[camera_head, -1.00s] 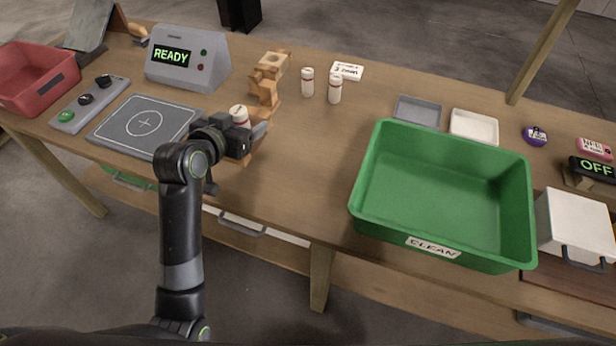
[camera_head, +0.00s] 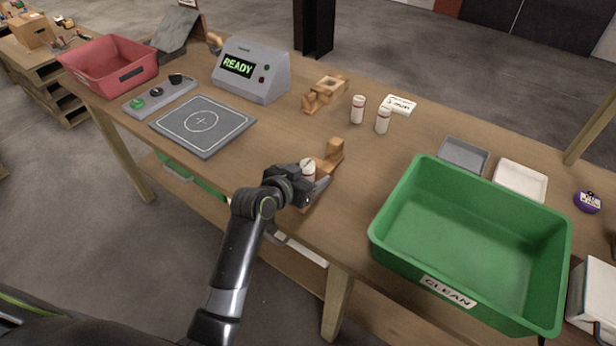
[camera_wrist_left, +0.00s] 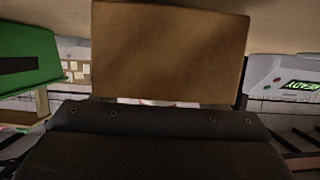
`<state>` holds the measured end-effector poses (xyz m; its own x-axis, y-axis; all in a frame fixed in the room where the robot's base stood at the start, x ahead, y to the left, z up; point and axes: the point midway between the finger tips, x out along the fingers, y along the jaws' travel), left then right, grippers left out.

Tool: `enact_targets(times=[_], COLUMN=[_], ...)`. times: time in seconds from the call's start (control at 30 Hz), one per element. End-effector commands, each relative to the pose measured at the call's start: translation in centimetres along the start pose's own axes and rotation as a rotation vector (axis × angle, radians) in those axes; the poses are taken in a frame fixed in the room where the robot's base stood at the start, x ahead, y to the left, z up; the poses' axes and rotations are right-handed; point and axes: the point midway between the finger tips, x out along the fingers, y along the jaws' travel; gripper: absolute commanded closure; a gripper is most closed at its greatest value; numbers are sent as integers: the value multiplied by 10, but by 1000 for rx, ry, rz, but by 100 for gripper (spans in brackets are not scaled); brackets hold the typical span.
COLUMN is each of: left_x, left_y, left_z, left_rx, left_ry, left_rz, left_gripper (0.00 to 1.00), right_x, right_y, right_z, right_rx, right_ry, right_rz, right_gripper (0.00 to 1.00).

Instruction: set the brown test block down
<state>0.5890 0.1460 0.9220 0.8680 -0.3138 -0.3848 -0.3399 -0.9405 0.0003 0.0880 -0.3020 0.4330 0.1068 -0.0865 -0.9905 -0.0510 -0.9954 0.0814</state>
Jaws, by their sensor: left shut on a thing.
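My left gripper (camera_head: 306,184) is shut on the brown test block (camera_head: 332,157), a stepped wooden piece, over the front part of the table. A white bottle-like cylinder (camera_head: 307,168) shows at the block beside the jaws; how it sits there is partly hidden. In the left wrist view the block's flat brown face (camera_wrist_left: 170,50) fills the upper middle, above the dark gripper body. I cannot tell whether the block's underside touches the table. My right gripper is not in view.
The grey pad with a cross mark (camera_head: 172,137) lies left, before the READY device (camera_head: 272,85). Another wooden piece (camera_head: 312,101) and two white bottles (camera_head: 357,110) stand behind. The green CLEAN bin (camera_head: 400,245) is to the right. Bare table (camera_head: 255,150) lies between pad and gripper.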

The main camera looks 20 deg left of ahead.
Motion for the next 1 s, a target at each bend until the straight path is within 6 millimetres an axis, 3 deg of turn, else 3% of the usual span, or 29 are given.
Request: enact_targets(times=[0.47,0.5,0.67,1.0], left_x=[5,6,5,3], left_y=[0,0,0,0], left_z=[11,13,12,8], left_rx=[1,0,0,1], left_ry=[5,2,2,3], left_rz=[-1,-1,-1,-1], left_gripper=[62,32,11,11], right_x=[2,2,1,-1], right_y=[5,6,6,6], right_z=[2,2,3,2], right_rx=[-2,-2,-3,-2], right_ry=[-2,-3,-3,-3], right_rz=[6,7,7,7], right_gripper=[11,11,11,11])
